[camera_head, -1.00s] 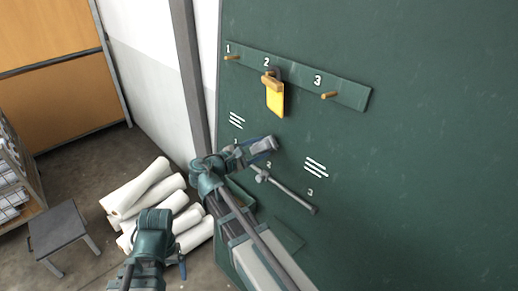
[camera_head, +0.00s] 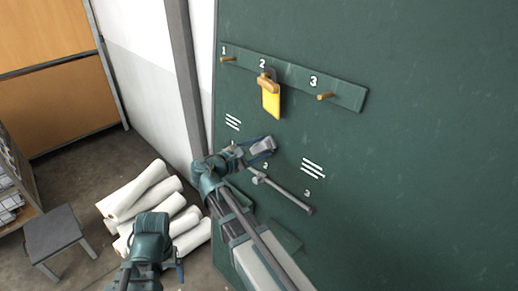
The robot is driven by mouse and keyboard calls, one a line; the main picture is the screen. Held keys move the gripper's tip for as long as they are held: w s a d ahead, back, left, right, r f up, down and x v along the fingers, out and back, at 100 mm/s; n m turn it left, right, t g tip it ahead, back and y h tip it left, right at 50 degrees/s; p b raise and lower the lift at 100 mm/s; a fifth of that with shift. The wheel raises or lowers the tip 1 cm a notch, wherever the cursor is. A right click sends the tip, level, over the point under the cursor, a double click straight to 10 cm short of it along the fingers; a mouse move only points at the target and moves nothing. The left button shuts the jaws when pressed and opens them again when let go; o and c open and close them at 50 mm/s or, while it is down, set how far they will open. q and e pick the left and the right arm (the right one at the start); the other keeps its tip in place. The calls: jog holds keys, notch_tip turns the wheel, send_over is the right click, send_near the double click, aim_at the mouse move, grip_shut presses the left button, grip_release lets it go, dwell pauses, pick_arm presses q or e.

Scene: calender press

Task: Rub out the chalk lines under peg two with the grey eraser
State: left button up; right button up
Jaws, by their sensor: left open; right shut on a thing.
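My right gripper (camera_head: 268,146) is at the board below that tag, shut on a grey thing, taken as the grey eraser, which is mostly hidden by the jaws. No chalk lines show around the gripper above the lower number 2; the patch behind it is hidden. White chalk lines show under peg one (camera_head: 233,122) and peg three (camera_head: 313,168). My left gripper (camera_head: 180,268) is low at the left, open, away from the board.
A ledge bar (camera_head: 285,192) runs along the board below the chalk lines. White rolls (camera_head: 140,190) lie on the floor at the left, near a grey stool (camera_head: 55,232). A grey post (camera_head: 184,80) stands left of the board. The board's right side is clear.

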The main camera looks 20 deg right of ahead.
aim_at(277, 151)
jog(key=shift+s+d, duration=0.2)
jog(key=shift+s, duration=0.55)
jog(key=shift+s+d, duration=0.25)
jog(key=shift+s, duration=0.5)
jog(key=shift+s+d, duration=0.2)
jog(key=shift+s, duration=0.55)
jog(key=shift+w+d, duration=0.1)
jog(key=shift+d, duration=0.05)
jog(key=shift+w, duration=0.1)
jog(key=shift+w+a, duration=0.3)
jog(key=shift+w, duration=0.4)
jog(key=shift+w+a, duration=0.25)
jog(key=shift+w, duration=0.45)
jog(key=shift+w+a, duration=0.3)
jog(key=shift+w, duration=0.4)
jog(key=shift+p+v, duration=0.45)
jog(key=shift+v, duration=2.6)
jog(key=shift+s, duration=0.1)
